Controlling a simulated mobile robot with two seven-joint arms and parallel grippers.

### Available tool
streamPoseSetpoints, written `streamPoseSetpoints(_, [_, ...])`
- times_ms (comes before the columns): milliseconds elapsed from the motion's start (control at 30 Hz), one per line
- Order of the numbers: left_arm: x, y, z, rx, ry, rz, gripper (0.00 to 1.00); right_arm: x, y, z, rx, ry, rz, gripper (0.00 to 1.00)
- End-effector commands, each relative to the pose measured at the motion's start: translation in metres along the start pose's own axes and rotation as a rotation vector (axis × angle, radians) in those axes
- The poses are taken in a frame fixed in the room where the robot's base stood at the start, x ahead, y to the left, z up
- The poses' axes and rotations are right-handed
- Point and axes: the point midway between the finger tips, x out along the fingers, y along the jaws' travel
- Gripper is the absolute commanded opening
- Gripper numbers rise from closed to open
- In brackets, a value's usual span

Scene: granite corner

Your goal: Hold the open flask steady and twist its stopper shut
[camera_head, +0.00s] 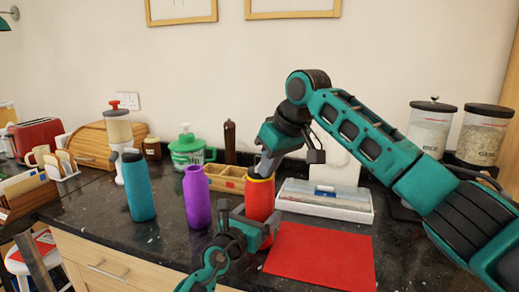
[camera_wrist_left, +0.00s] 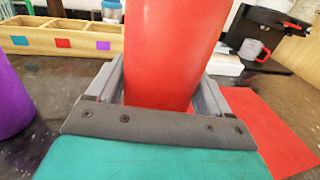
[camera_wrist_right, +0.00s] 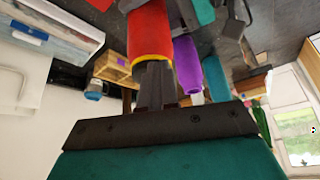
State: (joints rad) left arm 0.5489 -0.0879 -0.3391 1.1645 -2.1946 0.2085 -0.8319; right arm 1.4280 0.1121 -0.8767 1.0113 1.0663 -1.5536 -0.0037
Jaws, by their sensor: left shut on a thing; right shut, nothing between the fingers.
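The red flask (camera_head: 260,197) with a yellow rim stands upright on the dark counter. My left gripper (camera_head: 257,230) is shut around its body, one finger on each side, as the left wrist view shows on the red flask (camera_wrist_left: 172,55). My right gripper (camera_head: 263,168) points down at the flask's mouth from above. Its fingers (camera_wrist_right: 157,85) are shut with nothing between them, their tips at the yellow rim (camera_wrist_right: 150,57).
A purple bottle (camera_head: 197,197) and a teal bottle with a dark cap (camera_head: 138,185) stand to the left. A red mat (camera_head: 320,257) lies at the right. A wooden box (camera_head: 226,178) and a white tray (camera_head: 325,205) are behind.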

Motion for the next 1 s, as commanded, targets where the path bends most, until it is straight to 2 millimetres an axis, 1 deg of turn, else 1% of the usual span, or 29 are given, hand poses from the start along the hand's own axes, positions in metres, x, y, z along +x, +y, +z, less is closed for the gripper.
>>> streamPoseSetpoints(33, [-0.0004, -0.0004, -0.0026, -0.001, 0.005, -0.001, 0.34, 0.0003, 0.0001, -0.0007, 0.0, 0.0, 0.0, 0.0])
streamPoseSetpoints(1000, [-0.0003, -0.0014, -0.0022, 0.007, 0.005, -0.003, 0.34, 0.0035, 0.0037, -0.0071, 0.0, 0.004, 0.001, 0.0])
